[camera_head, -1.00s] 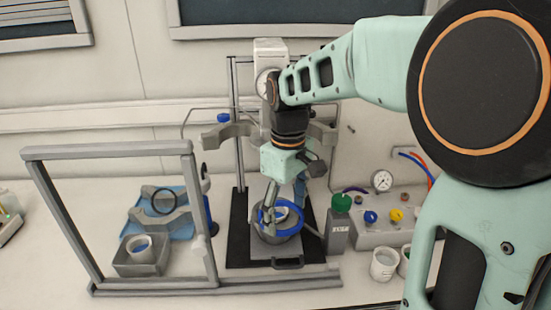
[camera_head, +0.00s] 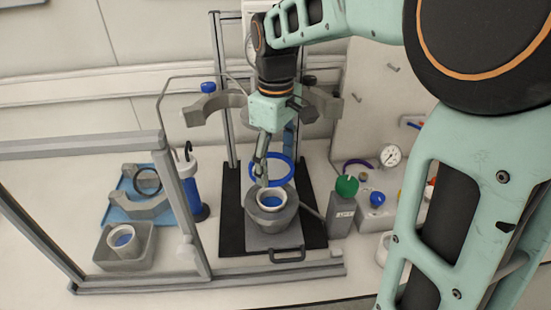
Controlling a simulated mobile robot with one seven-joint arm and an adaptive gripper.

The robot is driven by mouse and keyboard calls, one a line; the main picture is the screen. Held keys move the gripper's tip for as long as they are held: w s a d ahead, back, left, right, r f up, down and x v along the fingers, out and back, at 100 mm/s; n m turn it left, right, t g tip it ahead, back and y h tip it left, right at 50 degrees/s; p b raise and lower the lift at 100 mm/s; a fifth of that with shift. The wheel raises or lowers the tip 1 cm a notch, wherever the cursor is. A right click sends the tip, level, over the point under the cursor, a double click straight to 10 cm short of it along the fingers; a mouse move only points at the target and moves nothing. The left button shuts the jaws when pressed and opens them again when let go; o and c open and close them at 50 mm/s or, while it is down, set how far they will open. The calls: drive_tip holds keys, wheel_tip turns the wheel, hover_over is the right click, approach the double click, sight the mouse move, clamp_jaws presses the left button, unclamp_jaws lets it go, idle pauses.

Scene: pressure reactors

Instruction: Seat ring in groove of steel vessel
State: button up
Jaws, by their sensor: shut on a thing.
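A blue ring (camera_head: 286,159) is held by my gripper (camera_head: 262,174), which is shut on the ring's left side. The ring is tilted and appears above and behind the steel vessel's mouth, apart from its rim. The steel vessel (camera_head: 270,222) stands upright on a grey plate over a black base. A white liner (camera_head: 268,201) with a blue inside shows in its open mouth. The groove is too small to make out. One finger partly hides the other.
A grey frame (camera_head: 187,215) stands left of the vessel. Behind it are a grey box (camera_head: 110,258) and a blue tray (camera_head: 130,207) with a black ring (camera_head: 147,180). Curved grey clamps (camera_head: 214,109) flank my wrist.

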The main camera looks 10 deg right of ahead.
wheel_tip(320, 180, down, 8)
drive_tip(key=b, duration=0.5)
drive_tip(key=shift+f+b, duration=0.1)
drive_tip(key=shift+b, duration=0.2)
drive_tip(key=shift+f+p, duration=0.2)
drive_tip(key=shift+p, duration=0.1)
idle(1.8)
drive_tip(key=o, duration=1)
drive_tip(key=shift+r, duration=0.1)
wheel_tip(320, 180, up, 12)
